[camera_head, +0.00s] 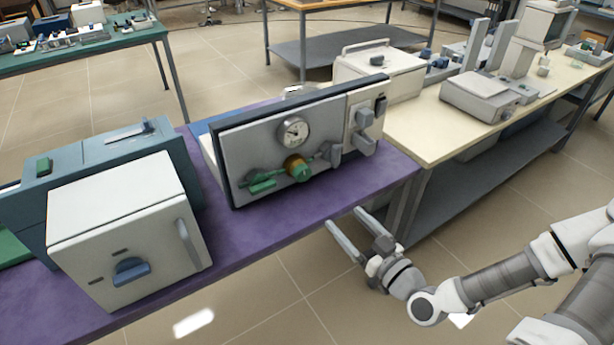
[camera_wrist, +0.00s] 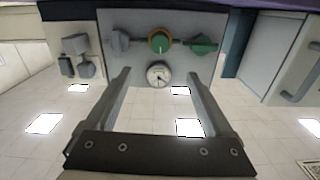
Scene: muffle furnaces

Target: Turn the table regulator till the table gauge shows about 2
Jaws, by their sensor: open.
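The table gauge (camera_head: 294,131) is a round white dial on the upright grey panel (camera_head: 240,149) on the purple table. Its needle is too small to read in either view. The table regulator (camera_head: 298,168) is a round brass and green knob just below the gauge. In the wrist view the panel appears upside down, with the regulator (camera_wrist: 160,40) above the gauge (camera_wrist: 158,75). My gripper (camera_head: 343,216) is open and empty, off the table's front edge and apart from the panel. In the wrist view its fingers (camera_wrist: 158,71) stand either side of the gauge.
A green handle (camera_head: 262,184) and a grey knob (camera_head: 332,153) flank the regulator. A white furnace (camera_head: 120,230) stands on the purple table (camera_head: 235,245) at left. A cream bench (camera_head: 430,125) with instruments is at right. The floor before the table is clear.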

